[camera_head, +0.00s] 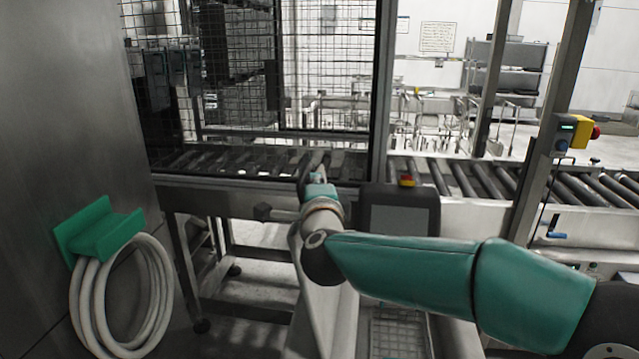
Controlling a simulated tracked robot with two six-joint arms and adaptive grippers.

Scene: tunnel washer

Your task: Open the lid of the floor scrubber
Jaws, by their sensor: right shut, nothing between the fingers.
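The floor scrubber stands below and behind my right arm, which covers much of it. Its dark console (399,211) with a red and yellow button shows just above the arm. A pale grey panel (322,318), which looks like the lid, stands steeply tilted below my right wrist. To its right a wire basket (398,338) shows in what looks like an open body. My right gripper (313,172) is shut and empty, above the panel's upper end; whether it touches the panel I cannot tell. My left gripper is not in view.
A roller conveyor (462,180) runs across behind, with a mesh guard (330,60) above its left part. A coiled white hose (128,295) hangs from a green holder (98,232) on the steel wall at left. A post carries a yellow switch box (574,131) at right.

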